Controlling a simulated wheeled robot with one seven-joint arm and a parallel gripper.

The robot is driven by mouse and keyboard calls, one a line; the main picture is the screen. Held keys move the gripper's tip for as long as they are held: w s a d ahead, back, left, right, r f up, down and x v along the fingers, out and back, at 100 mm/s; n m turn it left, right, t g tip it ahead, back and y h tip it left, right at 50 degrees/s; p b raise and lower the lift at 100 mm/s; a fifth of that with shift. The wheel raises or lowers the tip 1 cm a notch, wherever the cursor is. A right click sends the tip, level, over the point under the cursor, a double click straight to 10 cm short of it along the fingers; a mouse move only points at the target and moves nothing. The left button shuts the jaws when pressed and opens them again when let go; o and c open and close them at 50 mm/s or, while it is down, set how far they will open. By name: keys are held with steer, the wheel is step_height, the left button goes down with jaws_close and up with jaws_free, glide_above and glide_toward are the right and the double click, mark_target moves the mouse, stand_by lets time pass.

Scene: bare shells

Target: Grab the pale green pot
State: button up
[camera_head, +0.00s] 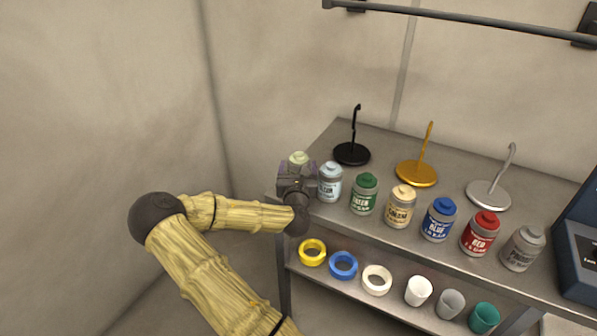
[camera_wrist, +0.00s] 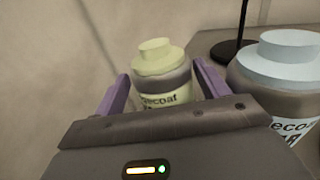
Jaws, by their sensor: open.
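The pale green pot (camera_head: 299,158) stands at the left end of the metal shelf's top; in the head view my gripper hides most of it. In the wrist view the pale green pot (camera_wrist: 160,68) is upright, with a grey band and a label partly reading "ecoat". My gripper (camera_head: 297,172) is in front of it at the shelf's left end. In the wrist view my gripper (camera_wrist: 160,88) is open, with one purple finger on each side of the pot. I cannot tell whether the fingers touch it.
A light blue-lidded pot (camera_head: 329,182) stands close to the right of my gripper, and also shows in the wrist view (camera_wrist: 285,75). Several other pots continue rightward along the shelf top (camera_head: 375,160). A black hook stand (camera_head: 352,154) is behind. Tape rolls and cups sit below.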

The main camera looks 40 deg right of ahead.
steer(key=x, duration=0.3)
steer(key=shift+w+d, duration=0.1)
steer(key=shift+d, duration=0.15)
steer(key=c, duration=1)
steer(key=shift+o, duration=0.2)
step_height(320, 180, up, 10)
steer(key=shift+r+p, duration=0.1)
steer(key=shift+p, duration=0.2)
